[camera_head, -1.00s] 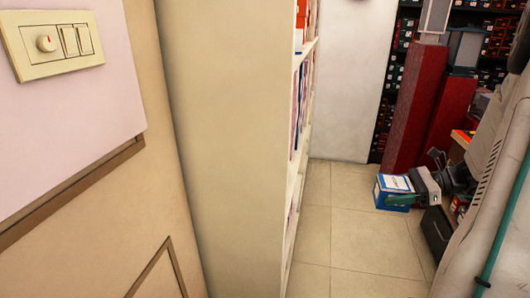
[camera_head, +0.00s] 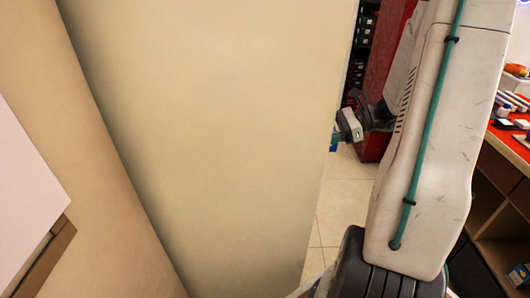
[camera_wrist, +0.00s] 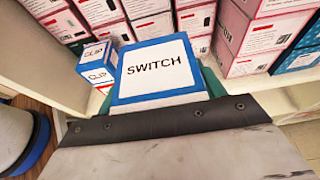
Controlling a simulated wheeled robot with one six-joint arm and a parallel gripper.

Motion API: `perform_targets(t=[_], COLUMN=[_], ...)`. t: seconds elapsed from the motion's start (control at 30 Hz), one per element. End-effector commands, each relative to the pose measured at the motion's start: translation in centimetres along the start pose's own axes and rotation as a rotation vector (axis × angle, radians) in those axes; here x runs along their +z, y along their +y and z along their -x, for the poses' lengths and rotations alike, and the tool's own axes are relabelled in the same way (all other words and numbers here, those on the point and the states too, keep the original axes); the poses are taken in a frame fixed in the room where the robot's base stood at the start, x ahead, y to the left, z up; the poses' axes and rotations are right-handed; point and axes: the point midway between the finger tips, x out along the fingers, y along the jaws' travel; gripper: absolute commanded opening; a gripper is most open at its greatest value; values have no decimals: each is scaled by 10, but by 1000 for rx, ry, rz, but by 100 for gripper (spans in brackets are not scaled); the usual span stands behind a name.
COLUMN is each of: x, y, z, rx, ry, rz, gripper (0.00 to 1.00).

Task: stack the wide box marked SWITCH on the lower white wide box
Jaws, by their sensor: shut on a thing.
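The wide box marked SWITCH (camera_wrist: 155,66), white on top with blue edges, fills the middle of the wrist view. My gripper (camera_wrist: 162,92) is shut on it, with green finger parts showing at its sides. In the head view my gripper (camera_head: 348,126) is beside the far edge of a tall cream panel. Only a sliver of blue shows below it there; the rest of the held box is hidden. I cannot make out a lower white wide box in either view.
A small blue and white CLIP box (camera_wrist: 97,65) stands just left of the held box. Several pink boxes (camera_wrist: 256,30) fill the shelf behind. The cream panel (camera_head: 210,130) blocks much of the head view. A counter (camera_head: 510,140) stands at right; tiled floor (camera_head: 345,190) shows between.

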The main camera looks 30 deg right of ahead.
Motion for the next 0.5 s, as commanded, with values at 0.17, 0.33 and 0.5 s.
perform_targets(t=[0.17, 0.33, 0.5], x=[18, 33, 46], y=[0, 0, -1], z=[-47, -90, -126], rx=[5, 5, 5], ry=[-1, 0, 0], rz=[2, 2, 2], gripper=[39, 39, 39])
